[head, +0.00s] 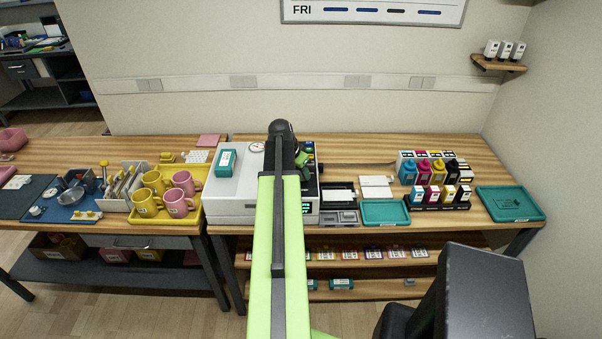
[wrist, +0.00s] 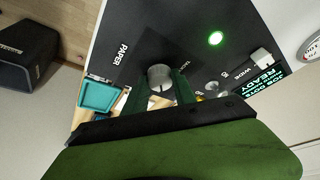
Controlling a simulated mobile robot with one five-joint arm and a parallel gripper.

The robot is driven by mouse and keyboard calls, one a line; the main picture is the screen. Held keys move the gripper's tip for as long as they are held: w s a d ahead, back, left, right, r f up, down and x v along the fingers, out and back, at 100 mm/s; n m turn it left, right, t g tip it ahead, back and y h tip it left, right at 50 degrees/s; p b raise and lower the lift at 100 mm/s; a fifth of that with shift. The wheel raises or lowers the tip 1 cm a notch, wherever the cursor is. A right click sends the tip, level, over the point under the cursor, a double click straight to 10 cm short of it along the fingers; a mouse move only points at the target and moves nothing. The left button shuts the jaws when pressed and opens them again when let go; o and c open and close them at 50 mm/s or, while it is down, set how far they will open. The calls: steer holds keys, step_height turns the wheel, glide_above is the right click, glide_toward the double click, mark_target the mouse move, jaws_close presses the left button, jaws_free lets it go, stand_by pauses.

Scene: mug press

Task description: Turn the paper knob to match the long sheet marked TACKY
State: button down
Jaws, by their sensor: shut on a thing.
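The paper knob (wrist: 160,77) is a round grey knob on the dark panel (wrist: 150,30) of the printer, beside the word PAPER. My gripper (wrist: 160,90) has its two dark green fingers on either side of the knob and is shut on it. Small lettering next to the knob is partly readable; the exact pointer setting is hard to tell. In the head view the white printer (head: 228,190) stands on the bench, with my arm over its panel, hiding the knob. I cannot make out a sheet marked TACKY.
A green light (wrist: 215,38) and a lit READY display (wrist: 265,82) are on the panel. Right of the printer are a teal tray (head: 385,222), ink bottles (head: 436,192) and another teal tray (head: 511,217). A yellow tray (head: 140,218) of mugs stands to the left.

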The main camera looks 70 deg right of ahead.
steer(key=shift+s, duration=0.15)
steer(key=shift+n, duration=0.5)
steer(key=n+t, duration=0.1)
steer(key=n, duration=0.1)
steer(key=n+t, duration=0.1)
steer(key=n, duration=0.1)
steer(key=shift+s+d, duration=0.1)
steer(key=shift+s, duration=0.1)
steer(key=n, duration=0.2)
steer(key=n+t, duration=0.1)
steer(key=n, duration=0.1)
steer(key=shift+s+d+r+t, duration=0.1)
steer(key=shift+s+d+t, duration=0.05)
steer(key=shift+t, duration=0.15)
steer(key=n+t, duration=0.1)
steer(key=n, duration=0.2)
steer(key=n+y, duration=0.1)
steer(key=n, duration=0.1)
steer(key=shift+d+n+t, duration=0.2)
steer(key=shift+n+t, duration=0.2)
steer(key=n+y, duration=0.1)
steer(key=n, duration=0.1)
steer(key=n+y, duration=0.1)
steer(key=n, duration=0.1)
steer(key=shift+n+t, duration=0.4)
